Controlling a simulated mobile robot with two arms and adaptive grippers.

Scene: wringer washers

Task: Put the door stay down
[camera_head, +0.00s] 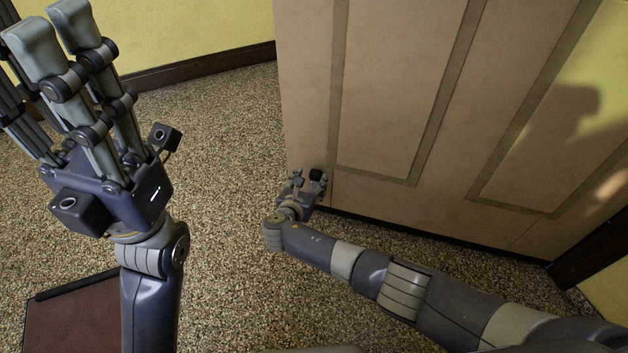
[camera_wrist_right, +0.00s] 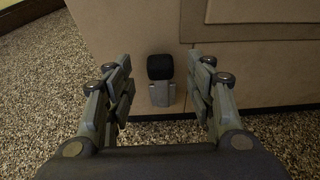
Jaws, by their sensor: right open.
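The door stay (camera_wrist_right: 162,94) is a small grey metal piece with a black block at its top, on the lower part of a beige door (camera_wrist_right: 240,75). Its black end is up, clear of the floor. In the head view the black block (camera_head: 316,174) shows between the fingers of my right gripper (camera_head: 309,178). My right gripper is open, its fingers on either side of the stay in the right wrist view (camera_wrist_right: 162,88), with gaps on both sides. My left gripper (camera_head: 55,25) is raised, empty, its fingers extended and apart.
The paneled door fills the right of the head view. The speckled floor (camera_head: 220,150) is clear to its left. A dark baseboard (camera_head: 205,62) runs along the yellow wall. A brown flat-topped object (camera_head: 75,315) is at lower left.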

